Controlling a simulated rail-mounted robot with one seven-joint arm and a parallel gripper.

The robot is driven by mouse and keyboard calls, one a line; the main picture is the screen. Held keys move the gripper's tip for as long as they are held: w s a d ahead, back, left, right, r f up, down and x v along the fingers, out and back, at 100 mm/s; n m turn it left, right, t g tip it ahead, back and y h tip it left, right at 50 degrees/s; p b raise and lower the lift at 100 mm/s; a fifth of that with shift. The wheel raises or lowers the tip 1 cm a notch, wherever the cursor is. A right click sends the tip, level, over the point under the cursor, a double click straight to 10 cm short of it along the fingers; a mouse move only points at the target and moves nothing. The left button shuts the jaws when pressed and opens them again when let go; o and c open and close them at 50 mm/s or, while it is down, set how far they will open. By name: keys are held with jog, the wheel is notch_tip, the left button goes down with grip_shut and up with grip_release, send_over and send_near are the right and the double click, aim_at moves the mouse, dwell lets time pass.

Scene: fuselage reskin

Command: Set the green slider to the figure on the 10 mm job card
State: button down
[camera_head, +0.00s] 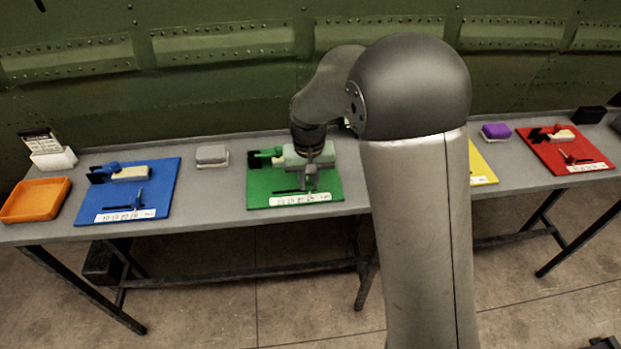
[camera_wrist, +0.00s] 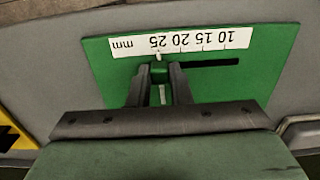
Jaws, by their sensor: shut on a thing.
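The green board (camera_head: 260,203) lies mid-table, with a white scale strip (camera_head: 303,199) along its front. In the wrist view the strip (camera_wrist: 205,40) shows upside down, with mm, 25, 20, 15 and 10 from left to right. My gripper (camera_wrist: 157,75) is shut on the green slider (camera_wrist: 159,71), whose pale pointer is by the 25 mark. A dark slot (camera_wrist: 218,63) runs right toward the 10 end. In the head view my gripper (camera_head: 308,186) is over the board and hides the slider.
A blue board (camera_head: 165,180), a red board (camera_head: 590,155) and a partly hidden yellow board (camera_head: 481,168) lie along the grey table. An orange tray (camera_head: 35,201), a grey block (camera_head: 212,155) and a purple block (camera_head: 496,131) also sit there. A riveted green wall stands behind.

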aim_at(311, 183)
jog(key=shift+w+d, duration=0.1)
jog(key=shift+d, duration=0.15)
jog(key=c, duration=1.3)
grip_release()
jog(key=shift+d, duration=0.1)
jog(key=shift+r, duration=0.1)
jog(key=shift+r, duration=0.25)
notch_tip(311, 183, up, 17)
jog(key=shift+f, duration=0.1)
jog(key=shift+m, duration=0.6)
jog(key=s+d+f, duration=0.3)
jog(key=s+d, duration=0.1)
jog(key=s, duration=0.4)
jog(key=s+d+f, duration=0.3)
jog(key=s+d, duration=0.2)
jog(key=s, duration=0.3)
jog(key=s+d+f, duration=0.4)
jog(key=s+d, duration=0.1)
jog(key=s, duration=0.4)
jog(key=shift+s+d, duration=0.1)
jog(key=shift+d, duration=0.15)
